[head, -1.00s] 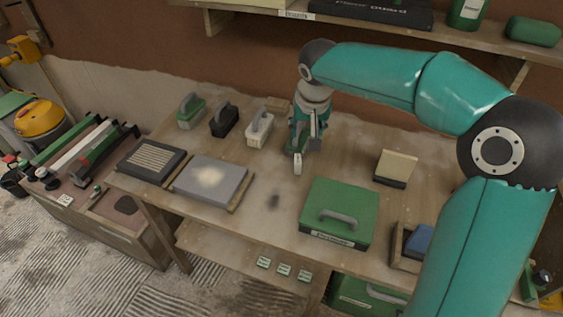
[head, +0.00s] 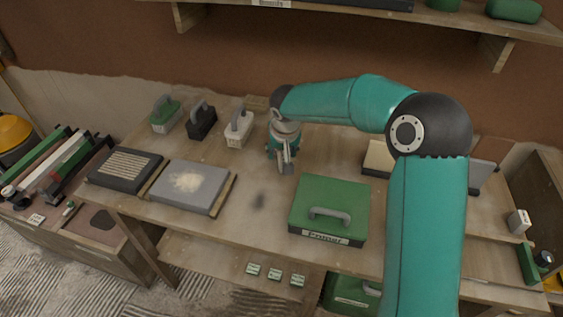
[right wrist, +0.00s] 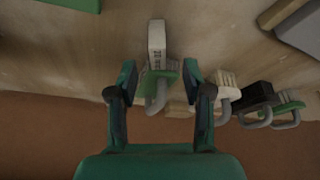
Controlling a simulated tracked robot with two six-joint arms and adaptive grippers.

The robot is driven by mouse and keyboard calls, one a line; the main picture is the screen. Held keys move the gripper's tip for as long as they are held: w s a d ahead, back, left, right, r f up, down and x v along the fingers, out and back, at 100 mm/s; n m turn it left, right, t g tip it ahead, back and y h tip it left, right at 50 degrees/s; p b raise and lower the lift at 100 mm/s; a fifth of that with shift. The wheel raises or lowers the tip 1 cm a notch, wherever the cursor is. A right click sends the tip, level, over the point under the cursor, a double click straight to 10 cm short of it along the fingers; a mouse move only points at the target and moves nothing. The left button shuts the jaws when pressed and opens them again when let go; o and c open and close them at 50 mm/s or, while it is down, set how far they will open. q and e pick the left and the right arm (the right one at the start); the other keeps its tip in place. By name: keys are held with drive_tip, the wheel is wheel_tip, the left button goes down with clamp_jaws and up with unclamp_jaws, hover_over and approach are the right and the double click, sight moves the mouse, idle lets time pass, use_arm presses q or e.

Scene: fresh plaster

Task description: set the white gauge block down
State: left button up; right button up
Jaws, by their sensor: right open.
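A white block with dark markings (right wrist: 157,40) shows in the right wrist view, just beyond and between my fingertips. A green body with a grey handle (right wrist: 160,80) lies between my fingers, next to the white block; I cannot tell whether the two touch. My right gripper (right wrist: 159,78) is open, with a finger on each side. In the head view my right gripper (head: 285,164) points down over the back of the bench, hiding most of what is under it. My left gripper is not in view.
Green, black and white handled tools (head: 238,129) stand left of my right gripper. A green case (head: 328,193) lies in front of it, and a grey board (head: 188,205) front left. Another small white block (head: 519,221) stands far right. A shelf hangs above.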

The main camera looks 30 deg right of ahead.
sight(282, 158)
drive_tip(key=shift+p+x, duration=0.55)
drive_tip(key=shift+x, duration=2.75)
drive_tip(key=shift+s+d, duration=0.1)
drive_tip(key=shift+s, duration=0.05)
drive_tip(key=shift+c, duration=0.3)
clamp_jaws()
